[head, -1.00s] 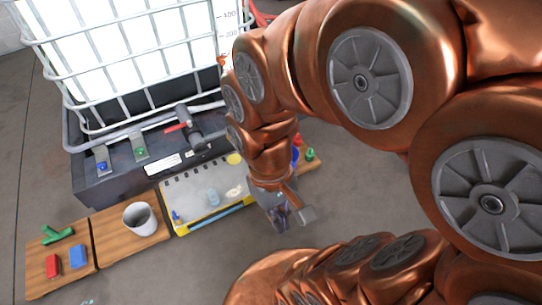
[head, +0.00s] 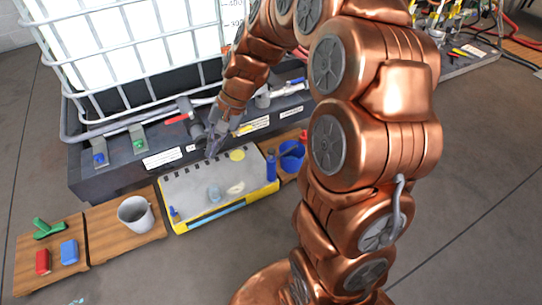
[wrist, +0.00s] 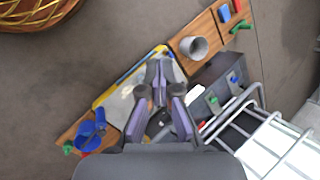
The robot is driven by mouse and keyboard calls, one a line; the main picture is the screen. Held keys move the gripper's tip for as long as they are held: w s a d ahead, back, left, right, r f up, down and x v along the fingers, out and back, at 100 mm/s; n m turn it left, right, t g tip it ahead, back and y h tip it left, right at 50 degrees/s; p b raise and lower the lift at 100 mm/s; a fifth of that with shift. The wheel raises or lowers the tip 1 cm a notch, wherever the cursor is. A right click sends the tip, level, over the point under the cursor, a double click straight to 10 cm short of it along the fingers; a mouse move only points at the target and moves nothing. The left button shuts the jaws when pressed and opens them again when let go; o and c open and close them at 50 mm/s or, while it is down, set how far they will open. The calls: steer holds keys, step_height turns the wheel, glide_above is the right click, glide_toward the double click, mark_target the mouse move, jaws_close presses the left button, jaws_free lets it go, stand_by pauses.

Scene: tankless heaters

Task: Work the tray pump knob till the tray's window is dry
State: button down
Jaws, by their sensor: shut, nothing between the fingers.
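The tray (head: 200,178) has a grey top, yellow edges and black slots along its back edge. A blue strip (head: 216,217) on its front edge looks like the window; I cannot tell whether liquid shows in it. A small blue knob-like piece (head: 174,213) stands at the tray's left front corner. A clear bluish piece (head: 213,194), a pale patch and a yellow disc (head: 237,155) are on the top. My gripper (head: 211,154) is shut and empty at the tray's back edge, by the dark tank base. In the wrist view my gripper (wrist: 162,66) hides part of the tray (wrist: 118,100).
A caged white tank (head: 150,45) stands on a dark base (head: 110,180) with red-handled and blue-handled valves behind the tray. Left are wooden boards with a grey cup (head: 136,215) and coloured blocks. Right is a blue mug (head: 291,156). The floor in front is clear.

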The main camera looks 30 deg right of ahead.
steer(key=w+d+f+m+t+y+b, duration=0.1)
steer(key=w+d+f+m+t+b, duration=0.15)
steer(key=w+d+f, duration=0.55)
steer(key=m+t+h+b, duration=0.1)
steer(key=m+t+b, duration=0.5)
steer(key=m, duration=0.4)
glide_above(273, 151)
steer(key=b, duration=0.1)
step_height(273, 151, down, 18)
steer(key=g, duration=0.1)
steer(key=shift+w+f, duration=0.1)
steer(key=shift+f, duration=0.05)
steer(key=shift+f, duration=0.1)
step_height(273, 151, down, 7)
steer(key=b, duration=0.6)
steer(key=shift+f, duration=0.8)
